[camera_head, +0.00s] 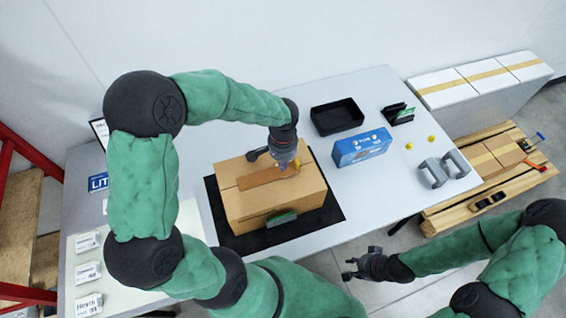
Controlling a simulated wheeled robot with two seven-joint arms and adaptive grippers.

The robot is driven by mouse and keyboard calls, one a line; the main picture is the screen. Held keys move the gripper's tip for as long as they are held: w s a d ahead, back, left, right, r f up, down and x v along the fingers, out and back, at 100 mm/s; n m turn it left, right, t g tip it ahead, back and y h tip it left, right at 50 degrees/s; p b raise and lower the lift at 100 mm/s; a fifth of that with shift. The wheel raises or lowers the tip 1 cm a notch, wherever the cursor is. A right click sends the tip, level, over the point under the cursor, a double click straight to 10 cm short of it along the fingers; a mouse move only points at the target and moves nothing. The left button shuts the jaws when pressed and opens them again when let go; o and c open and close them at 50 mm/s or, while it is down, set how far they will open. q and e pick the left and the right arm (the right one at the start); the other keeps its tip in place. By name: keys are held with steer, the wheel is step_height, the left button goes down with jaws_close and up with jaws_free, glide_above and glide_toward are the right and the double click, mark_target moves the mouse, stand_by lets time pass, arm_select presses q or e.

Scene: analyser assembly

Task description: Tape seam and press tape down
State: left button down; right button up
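A closed cardboard box (250,207) stands on a black mat (222,232) on the table. A darker brown tape strip (258,180) lies along the middle of its top, and its right end is partly hidden by my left gripper. My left gripper (290,168) points down over the right part of the box top, at or just above the strip. Its fingers are too small and overlapped to tell their opening or any contact. My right gripper (347,268) is off the table's front edge, away from the box, with its fingers apart and empty.
A black tray (337,117), a blue box (362,147), a green-and-black item (398,114), small yellow pieces (409,146) and grey handled parts (443,169) are on the table right of the box. A green item (282,216) is at the box's front. White cartons (478,82) and a pallet stand farther right.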

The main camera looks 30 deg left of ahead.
arm_select(q)
steer(key=shift+f+b, duration=0.6)
steer(key=shift+f, duration=0.25)
stand_by(0.8)
steer(key=shift+r, duration=0.1)
steer(key=shift+r+p, duration=2.3)
steer(key=shift+r, duration=0.7)
